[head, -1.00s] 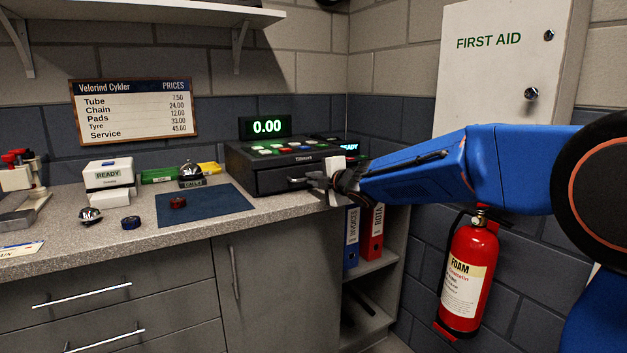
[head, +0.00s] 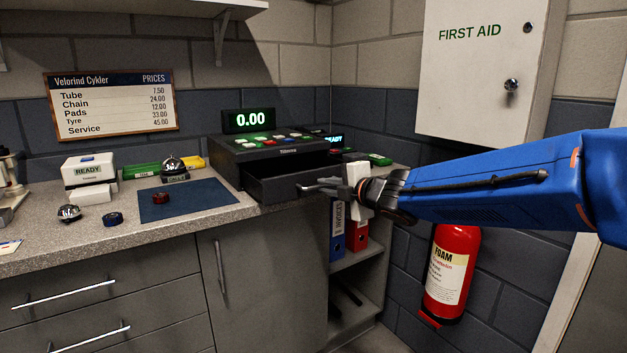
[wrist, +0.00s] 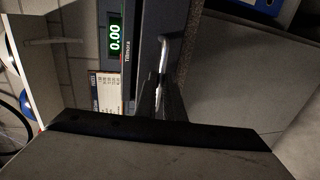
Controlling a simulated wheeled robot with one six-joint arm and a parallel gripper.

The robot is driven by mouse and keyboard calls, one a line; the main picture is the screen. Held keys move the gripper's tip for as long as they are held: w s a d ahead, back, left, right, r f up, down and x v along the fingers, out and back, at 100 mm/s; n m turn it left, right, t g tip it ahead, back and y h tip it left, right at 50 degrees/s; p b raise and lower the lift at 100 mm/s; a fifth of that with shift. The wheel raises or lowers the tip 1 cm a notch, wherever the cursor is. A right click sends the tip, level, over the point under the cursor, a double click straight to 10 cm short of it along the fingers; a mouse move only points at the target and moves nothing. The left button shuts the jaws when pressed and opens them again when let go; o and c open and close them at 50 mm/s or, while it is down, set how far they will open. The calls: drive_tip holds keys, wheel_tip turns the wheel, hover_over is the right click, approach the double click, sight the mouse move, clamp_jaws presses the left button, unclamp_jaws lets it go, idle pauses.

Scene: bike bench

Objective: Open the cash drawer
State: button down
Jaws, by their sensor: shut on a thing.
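The black cash register (head: 268,149) stands at the back right of the counter, its green display (head: 250,120) reading 0.00. Its cash drawer (head: 290,184) is pulled part way out toward the front, and a dark gap shows behind the drawer front. My gripper (head: 325,187) is shut on the drawer's handle (wrist: 163,56) at the drawer front. In the wrist view the handle reaches the dark fingers, and part of it is hidden by them. The drawer's inside is too dark to make out.
A blue mat (head: 187,199) with a small dark red ring (head: 161,198) lies left of the register. A silver bell (head: 173,168) and a white READY box (head: 88,171) stand nearby. Binders (head: 338,230) sit on a shelf below. A fire extinguisher (head: 452,272) hangs right.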

drive_tip(key=shift+f+v, duration=0.15)
drive_tip(key=shift+v, duration=0.7)
drive_tip(key=shift+f+v, duration=0.2)
drive_tip(key=shift+v, duration=0.7)
drive_tip(key=shift+f+v, duration=0.15)
drive_tip(key=shift+v, duration=0.7)
drive_tip(key=shift+s, duration=0.1)
drive_tip(key=c, duration=1.9)
unclamp_jaws()
drive_tip(key=shift+o, duration=0.2)
drive_tip(key=shift+d, duration=0.1)
drive_tip(key=v, duration=1.7)
drive_tip(key=shift+s, duration=0.15)
drive_tip(key=shift+d+r, duration=0.1)
drive_tip(key=shift+d, duration=0.05)
